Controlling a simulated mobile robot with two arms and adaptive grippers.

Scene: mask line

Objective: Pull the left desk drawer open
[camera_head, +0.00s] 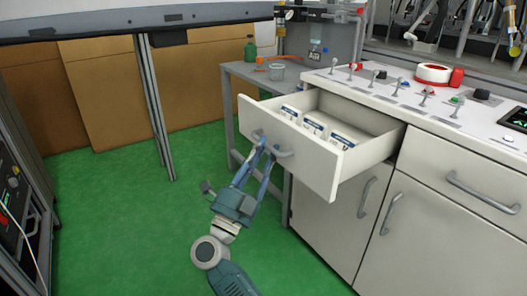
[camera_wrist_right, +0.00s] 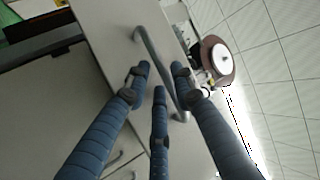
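The left desk drawer (camera_head: 300,150) is pulled well out of the white desk, its front facing left and towards me. Several small white-and-blue packs (camera_head: 313,127) lie inside it. My right gripper (camera_head: 264,146) is at the grey bar handle (camera_head: 284,154) on the drawer front. The right wrist view shows the fingers (camera_wrist_right: 160,75) on both sides of the handle (camera_wrist_right: 151,48), their tips close in around it. The exact contact is partly hidden by the fingers. My left gripper is not in view.
Cabinet doors with handles (camera_head: 367,197) lie below the drawer, and a closed drawer (camera_head: 460,180) is to the right. The desk top carries switches and a red-and-white tape roll (camera_head: 433,73). Green floor (camera_head: 125,225) is clear to the left. A grey side table (camera_head: 250,75) stands behind.

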